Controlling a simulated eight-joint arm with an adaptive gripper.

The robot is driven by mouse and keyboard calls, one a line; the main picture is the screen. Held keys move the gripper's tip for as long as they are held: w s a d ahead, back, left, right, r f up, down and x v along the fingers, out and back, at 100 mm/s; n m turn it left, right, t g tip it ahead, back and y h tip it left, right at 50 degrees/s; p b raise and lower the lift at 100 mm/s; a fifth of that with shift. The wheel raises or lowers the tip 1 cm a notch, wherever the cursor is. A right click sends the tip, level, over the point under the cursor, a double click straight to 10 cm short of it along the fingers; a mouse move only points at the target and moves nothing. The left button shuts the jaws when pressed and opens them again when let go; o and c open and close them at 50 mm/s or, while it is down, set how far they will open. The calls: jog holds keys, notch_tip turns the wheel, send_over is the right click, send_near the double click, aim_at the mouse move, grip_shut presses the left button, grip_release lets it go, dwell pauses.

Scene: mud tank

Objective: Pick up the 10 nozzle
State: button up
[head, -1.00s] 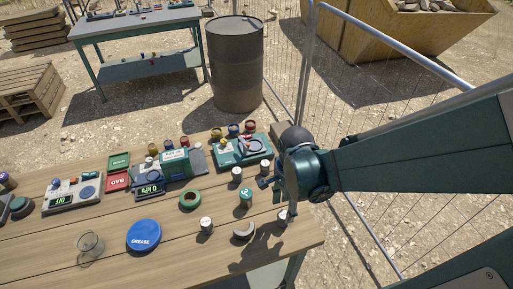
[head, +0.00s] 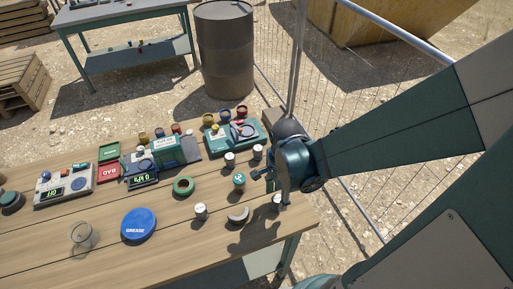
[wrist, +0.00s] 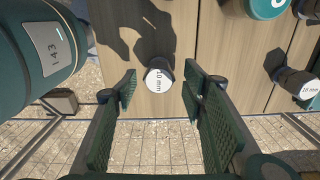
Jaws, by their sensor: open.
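A small nozzle (wrist: 158,78) with a white cap marked "10 mm" stands near the table's edge in the wrist view. It lies between the two fingers of my gripper (wrist: 162,88), which are spread apart with gaps on both sides. I cannot tell how far the fingertips are above it. In the head view the nozzle (head: 277,202) stands at the table's right end, partly hidden by my gripper (head: 264,176). Another white-capped nozzle (wrist: 304,88) is at the right of the wrist view; its number is hard to read.
The wooden table (head: 180,255) also holds a teal round item (head: 239,180), a grey curved piece (head: 238,215), a white-capped piece (head: 200,211), a green ring (head: 184,187) and a blue GREASE lid (head: 139,225). A wire fence (head: 375,205) stands beyond the right end.

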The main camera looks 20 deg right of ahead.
aim_at(278, 198)
jog(key=shift+f+b, duration=0.5)
jog(key=shift+f, duration=1.45)
jog(key=shift+c, duration=0.7)
jog(key=c, duration=0.9)
